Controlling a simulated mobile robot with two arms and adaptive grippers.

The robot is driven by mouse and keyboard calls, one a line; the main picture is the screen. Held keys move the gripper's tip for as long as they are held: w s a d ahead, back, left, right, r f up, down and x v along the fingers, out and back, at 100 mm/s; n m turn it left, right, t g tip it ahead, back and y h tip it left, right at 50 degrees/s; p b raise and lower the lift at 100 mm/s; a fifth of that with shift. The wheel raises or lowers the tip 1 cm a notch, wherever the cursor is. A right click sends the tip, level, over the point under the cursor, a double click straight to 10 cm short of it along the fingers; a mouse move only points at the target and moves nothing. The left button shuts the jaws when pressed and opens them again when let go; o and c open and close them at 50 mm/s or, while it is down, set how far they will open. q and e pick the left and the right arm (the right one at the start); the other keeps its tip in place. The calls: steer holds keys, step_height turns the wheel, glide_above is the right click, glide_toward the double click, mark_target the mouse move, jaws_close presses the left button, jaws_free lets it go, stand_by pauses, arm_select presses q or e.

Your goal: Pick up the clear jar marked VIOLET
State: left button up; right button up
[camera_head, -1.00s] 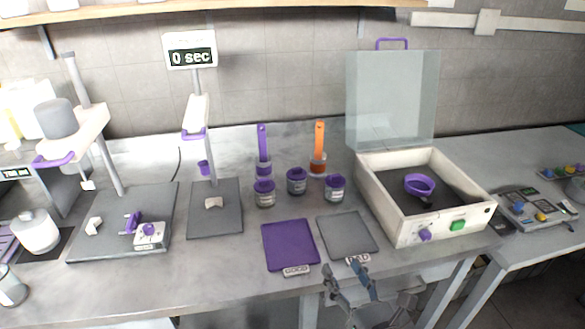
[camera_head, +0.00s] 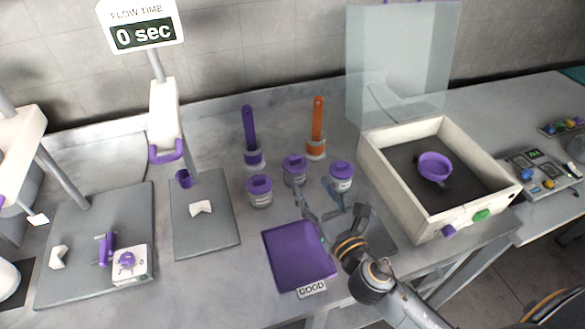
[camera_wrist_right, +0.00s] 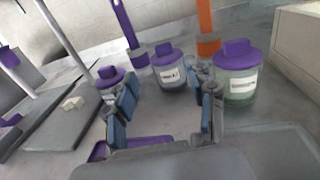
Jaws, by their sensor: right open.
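Three clear jars with purple lids stand on the bench: a left jar (camera_head: 260,197), a middle jar (camera_head: 294,177) and a right jar (camera_head: 341,183). Each has a white label too small to read, so I cannot tell which is marked VIOLET. My right gripper (camera_head: 322,203) is open and empty, just in front of the middle and right jars. In the right wrist view, the middle jar (camera_wrist_right: 170,78) shows beyond the gap between the fingers (camera_wrist_right: 163,104). The right jar (camera_wrist_right: 241,88) is outside the right finger; the left jar (camera_wrist_right: 107,92) is partly hidden by the left finger. My left gripper is out of view.
A purple-handled brush (camera_head: 251,130) and an orange-handled brush (camera_head: 318,125) stand behind the jars. A purple GOOD pad (camera_head: 298,258) lies in front; the grey pad beside it is mostly covered by my arm. An open white box (camera_head: 378,170) with a clear lid stands at right.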

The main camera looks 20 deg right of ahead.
mark_target(297, 160)
steer(key=w, duration=0.4)
steer(key=w+p, duration=0.1)
steer(key=w, duration=0.1)
steer(key=shift+a, duration=0.4)
steer(key=shift+w+r, duration=0.1)
steer(key=shift+w, duration=0.45)
steer(key=w+p, duration=0.1)
steer(key=w, duration=0.2)
steer(key=shift+w, duration=0.3)
steer(key=shift+w+a, duration=0.15)
steer(key=shift+w, duration=0.3)
steer(key=shift+s, duration=0.15)
jaws_close()
